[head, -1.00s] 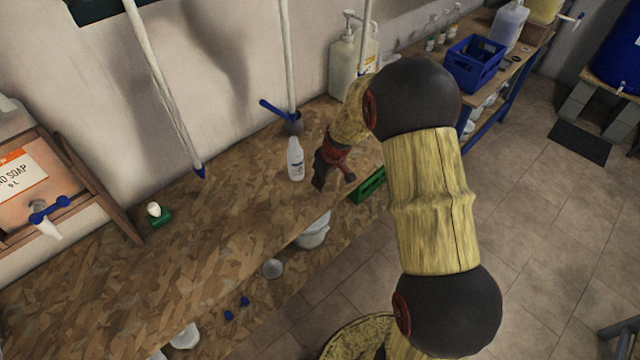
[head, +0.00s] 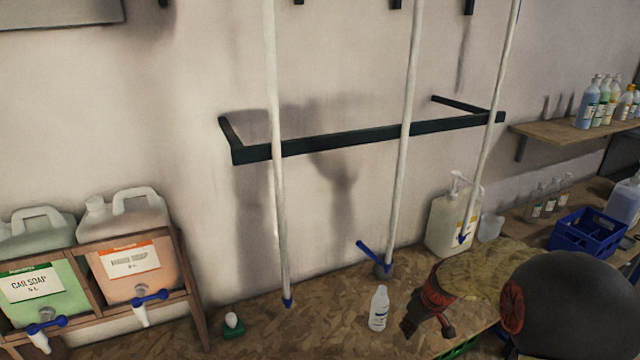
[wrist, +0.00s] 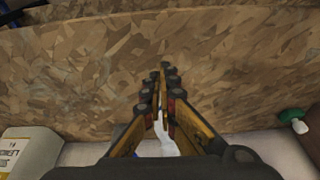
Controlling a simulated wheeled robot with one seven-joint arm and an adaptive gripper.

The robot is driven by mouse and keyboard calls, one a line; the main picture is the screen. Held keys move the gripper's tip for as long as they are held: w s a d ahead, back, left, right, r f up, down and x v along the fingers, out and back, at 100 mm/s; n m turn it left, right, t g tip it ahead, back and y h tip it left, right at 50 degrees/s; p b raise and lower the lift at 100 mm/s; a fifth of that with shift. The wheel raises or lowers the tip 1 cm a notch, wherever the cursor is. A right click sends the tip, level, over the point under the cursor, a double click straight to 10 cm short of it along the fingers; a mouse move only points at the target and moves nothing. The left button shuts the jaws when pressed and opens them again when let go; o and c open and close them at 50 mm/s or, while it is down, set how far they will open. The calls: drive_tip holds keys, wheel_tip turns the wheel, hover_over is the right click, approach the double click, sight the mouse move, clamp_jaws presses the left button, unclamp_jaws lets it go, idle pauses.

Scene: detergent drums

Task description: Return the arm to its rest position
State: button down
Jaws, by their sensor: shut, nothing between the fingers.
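My gripper (head: 408,329) is at the bottom right of the head view, over the chipboard bench (head: 290,335). It is just right of a small white bottle (head: 378,308) that stands upright; I cannot tell whether they touch. In the wrist view my gripper's fingers (wrist: 163,80) are closed together at the tips, with nothing held, above the chipboard. Part of a white object, perhaps the bottle, shows between the finger bases. My arm's forearm and dark joint fill the lower right of the head view.
A large jug with a pump (head: 452,225) and leaning white poles (head: 403,150) stand behind the gripper. A blue crate (head: 585,235) is at right. Soap dispensers (head: 130,270) stand at left.

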drive_tip(key=s+a+f+m+g, duration=0.1)
drive_tip(key=s+m, duration=0.2)
drive_tip(key=s, duration=0.3)
drive_tip(key=s+a+r+t, duration=0.1)
drive_tip(key=s+a+r, duration=0.2)
drive_tip(key=s+r, duration=0.4)
drive_tip(key=s+a+r+t, duration=0.1)
drive_tip(key=s+a+r, duration=0.2)
drive_tip(key=s+r, duration=0.5)
drive_tip(key=s+a+r+t+h, duration=0.1)
drive_tip(key=s+a+r, duration=0.2)
drive_tip(key=s+r, duration=0.5)
drive_tip(key=shift+a+r+m+t, duration=0.3)
drive_tip(key=shift+a+r, duration=0.1)
drive_tip(key=shift+r, duration=0.35)
